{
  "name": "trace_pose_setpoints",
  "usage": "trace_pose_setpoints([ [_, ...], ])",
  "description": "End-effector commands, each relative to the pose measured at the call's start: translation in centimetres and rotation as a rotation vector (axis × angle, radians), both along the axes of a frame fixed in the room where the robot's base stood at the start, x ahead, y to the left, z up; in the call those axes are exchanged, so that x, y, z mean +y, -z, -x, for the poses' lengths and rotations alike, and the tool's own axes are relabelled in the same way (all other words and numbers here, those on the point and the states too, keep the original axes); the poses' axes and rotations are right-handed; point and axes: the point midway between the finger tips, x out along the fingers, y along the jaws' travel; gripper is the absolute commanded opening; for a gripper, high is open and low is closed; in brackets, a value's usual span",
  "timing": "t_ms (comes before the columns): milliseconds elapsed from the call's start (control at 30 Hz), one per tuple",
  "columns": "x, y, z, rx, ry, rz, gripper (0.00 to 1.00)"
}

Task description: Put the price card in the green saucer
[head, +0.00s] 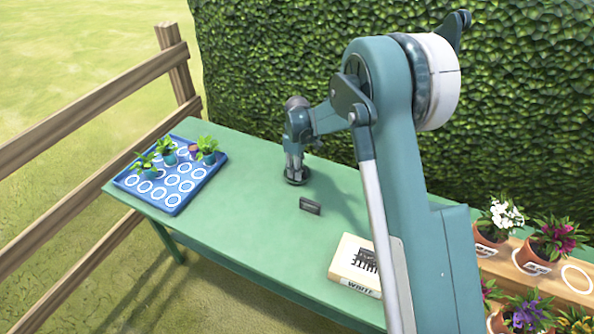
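A small dark upright piece (310,206) stands on the green table just in front of my gripper. It may be the price card, but I see no writing on it. My gripper (296,179) points down over the table behind and slightly left of this piece, apart from it. The gripper is too small and dark to show whether its fingers are open or shut, or whether anything is between them. I cannot make out a green saucer; my own arm covers part of the right side of the scene.
A blue tray (171,201) with white rings holds several small potted plants at the table's left end. A cream block (345,249) marked with black lettering lies at the front right. A wooden shelf (523,262) with flower pots stands at right. The middle of the table (240,215) is clear.

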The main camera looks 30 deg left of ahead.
Motion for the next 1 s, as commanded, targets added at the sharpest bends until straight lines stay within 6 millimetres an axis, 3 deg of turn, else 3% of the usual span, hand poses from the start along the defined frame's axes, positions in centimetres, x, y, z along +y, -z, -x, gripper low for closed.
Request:
trace_pose_setpoints([
  [267, 0.0, -1.4, 0.0, 0.000, 0.000, 0.000, 0.24],
  [800, 0.0, -9.4, 0.0, 0.000, 0.000, 0.000, 0.24],
  [1000, 0.0, -11.5, 0.0, 0.000, 0.000, 0.000, 0.24],
])
